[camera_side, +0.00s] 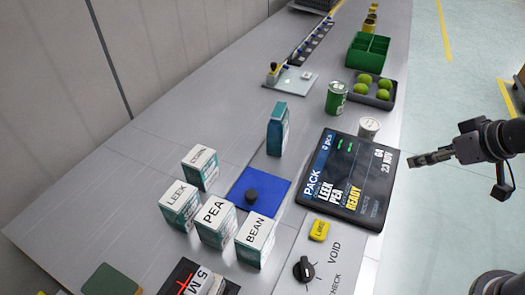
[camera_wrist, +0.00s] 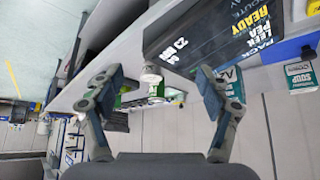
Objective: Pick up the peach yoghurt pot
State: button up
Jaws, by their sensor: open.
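A small white pot (camera_side: 369,127) with a pale lid stands on the bench just behind the black display, partly hidden by it. Its label is too small to read, so I cannot tell that it is the peach yoghurt pot. In the wrist view a small white round thing (camera_wrist: 151,75), apparently this pot, shows between the fingers, farther off. My gripper (camera_side: 412,161) is right of the display, past the bench edge, pointing left. It also shows in the wrist view (camera_wrist: 158,82), with its two fingers apart and nothing between them.
The display (camera_side: 345,183) reads "LEEK PEA READY" and lies close to my gripper. A green can (camera_side: 336,98), a dark tray (camera_side: 384,103) of green balls and a green crate (camera_side: 366,55) stand behind.

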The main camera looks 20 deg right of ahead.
jog(key=w+r+m+g, duration=0.2)
jog(key=w+r+m, duration=0.2)
jog(key=w+m, duration=0.15)
jog(key=m+g+h, duration=0.1)
jog(key=m+g, duration=0.4)
jog(key=m, duration=0.8)
send_near(370, 123)
jog(key=shift+n, duration=0.25)
jog(key=f, duration=0.3)
jog(key=w+f, duration=0.1)
jog(key=f, duration=0.1)
jog(key=shift+s+d+f, duration=0.15)
jog(key=shift+f, duration=0.7)
jog(key=shift+s+d+f, duration=0.15)
jog(key=shift+f, duration=0.7)
jog(key=shift+s+d+f, duration=0.15)
jog(key=shift+f, duration=0.75)
jog(key=c, duration=1.2)
